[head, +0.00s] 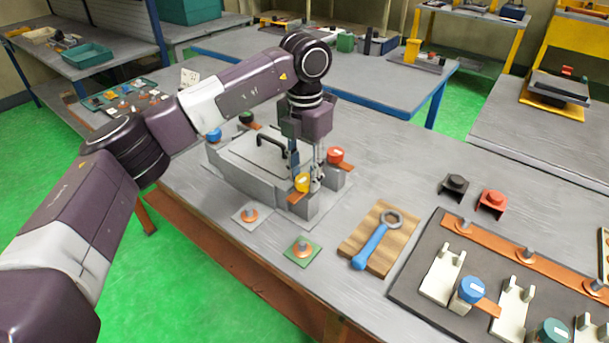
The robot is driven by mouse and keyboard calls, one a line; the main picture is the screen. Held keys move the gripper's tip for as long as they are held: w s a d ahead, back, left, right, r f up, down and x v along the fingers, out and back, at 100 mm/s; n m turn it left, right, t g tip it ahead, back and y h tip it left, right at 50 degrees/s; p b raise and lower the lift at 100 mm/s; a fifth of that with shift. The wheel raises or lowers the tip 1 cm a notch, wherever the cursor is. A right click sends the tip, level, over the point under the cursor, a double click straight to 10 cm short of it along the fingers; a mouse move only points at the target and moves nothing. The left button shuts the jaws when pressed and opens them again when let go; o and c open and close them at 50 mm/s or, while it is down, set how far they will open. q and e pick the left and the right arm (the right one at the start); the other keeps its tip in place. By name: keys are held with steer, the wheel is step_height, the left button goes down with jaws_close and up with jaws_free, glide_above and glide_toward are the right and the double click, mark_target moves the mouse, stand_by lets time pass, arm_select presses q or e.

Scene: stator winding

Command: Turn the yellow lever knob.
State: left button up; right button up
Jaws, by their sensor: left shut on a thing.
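The yellow lever knob (303,182) sits at the near corner of a grey block fixture (243,177) on the workbench. A copper-coloured lever (295,197) shows beside it. My left gripper (306,175) reaches down from above and is shut on the yellow knob. Its fingers hide part of the knob. A red knob (335,155) stands on the fixture's right corner, close to the gripper. A blue knob (214,135) and a dark green knob (246,117) are on the far side. My right gripper is not in view.
A black handle (272,146) rises from the fixture's top, close to the gripper. A blue wrench (377,243) lies on a wooden board to the right. A dark panel (432,275) with knobs and white brackets lies farther right. Two small plates with copper posts lie in front.

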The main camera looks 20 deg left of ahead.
arm_select(q)
steer(key=n, duration=0.4)
steer(key=shift+f+n+b, duration=0.15)
steer(key=shift+n+b, duration=0.15)
steer(key=n, duration=0.4)
steer(key=shift+s+n, duration=0.1)
steer(key=shift+n, duration=0.2)
steer(key=n+b, duration=0.1)
steer(key=n, duration=0.3)
steer(key=shift+f, duration=0.1)
steer(key=shift+n, duration=2.1)
steer(key=o, duration=0.9)
steer(key=shift+o, duration=1.1)
